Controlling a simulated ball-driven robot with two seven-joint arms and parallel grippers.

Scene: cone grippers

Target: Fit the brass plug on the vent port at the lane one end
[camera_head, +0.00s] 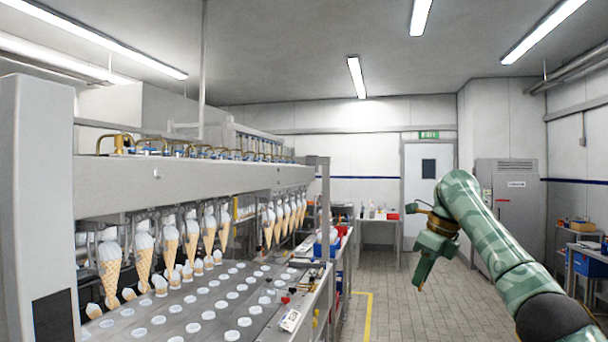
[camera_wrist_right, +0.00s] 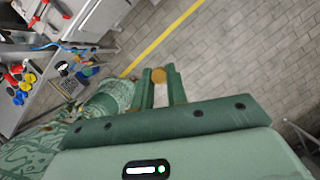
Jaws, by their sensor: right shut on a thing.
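My right gripper (camera_head: 421,283) hangs with its fingers down over the open floor, right of the machine. In the right wrist view its fingers (camera_wrist_right: 160,84) are shut on a small round brass-coloured piece, the brass plug (camera_wrist_right: 158,76), which shows between the fingertips. In the head view the plug is too small to make out clearly. The cone machine (camera_head: 172,185) runs along the left, with brass pipe fittings (camera_head: 118,142) along its top. I cannot tell which part is the vent port at the lane one end. My left gripper is not in view.
Several filled cones (camera_head: 110,265) hang under the machine's beam above a bed with white discs. A side bench (camera_head: 330,250) holds a blue bin and small tools. A yellow floor line (camera_head: 368,308) runs beside it. The tiled floor (camera_head: 395,300) around my right gripper is clear.

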